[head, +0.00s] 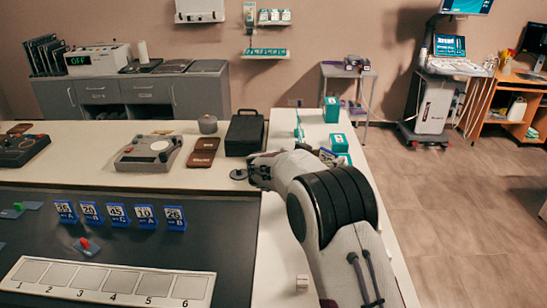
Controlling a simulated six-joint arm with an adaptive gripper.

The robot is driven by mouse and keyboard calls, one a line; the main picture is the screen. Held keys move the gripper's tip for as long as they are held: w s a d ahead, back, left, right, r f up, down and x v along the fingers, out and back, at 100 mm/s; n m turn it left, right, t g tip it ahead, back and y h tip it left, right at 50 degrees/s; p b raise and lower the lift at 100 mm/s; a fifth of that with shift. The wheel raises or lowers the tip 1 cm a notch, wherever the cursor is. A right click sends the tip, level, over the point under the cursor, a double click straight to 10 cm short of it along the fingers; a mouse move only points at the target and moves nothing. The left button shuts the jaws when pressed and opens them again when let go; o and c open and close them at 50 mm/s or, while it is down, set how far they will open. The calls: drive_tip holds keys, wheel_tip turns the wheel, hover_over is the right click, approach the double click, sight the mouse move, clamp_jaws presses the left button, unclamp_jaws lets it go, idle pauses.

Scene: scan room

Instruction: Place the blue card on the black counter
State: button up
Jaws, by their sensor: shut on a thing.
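Several blue cards with white number labels stand in a row on the black counter (120,255): 35 A (66,211), 20 B (91,213), 45 C (118,215), 10 A (146,216) and 26 B (175,218). Which blue card the task means, I cannot tell. My arm rises from the lower right and bends left over the pale worktop. Its far end is near the worktop, right of the row of cards.
A white strip with numbered squares (108,282) lies at the counter's front. A small blue piece with a red knob (86,246) lies behind it. A black case (244,133), brown pouch (203,152) and grey device (148,153) stand behind the counter. Teal boxes (338,143) are beyond my arm.

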drive_tip(key=shift+a, duration=0.1)
drive_tip(key=s+a+f+n+t+y, duration=0.1)
drive_tip(key=s+a+f+n+y, duration=0.1)
drive_tip(key=a, duration=1)
drive_tip(key=s+a+f+n+t+y, duration=0.1)
drive_tip(key=a+f+n+y, duration=0.3)
drive_tip(key=a, duration=0.9)
drive_tip(key=s+a+f+n+t+y, duration=0.2)
drive_tip(key=s+a+f+y, duration=0.1)
drive_tip(key=a, duration=1)
drive_tip(key=shift+s+a+f+n+y, duration=0.15)
drive_tip(key=shift+s+f+n+y, duration=0.25)
drive_tip(key=shift+s+y, duration=0.15)
wheel_tip(320, 180, down, 6)
drive_tip(key=shift+f, duration=0.15)
drive_tip(key=shift+f, duration=1.8)
drive_tip(key=shift+f, duration=0.15)
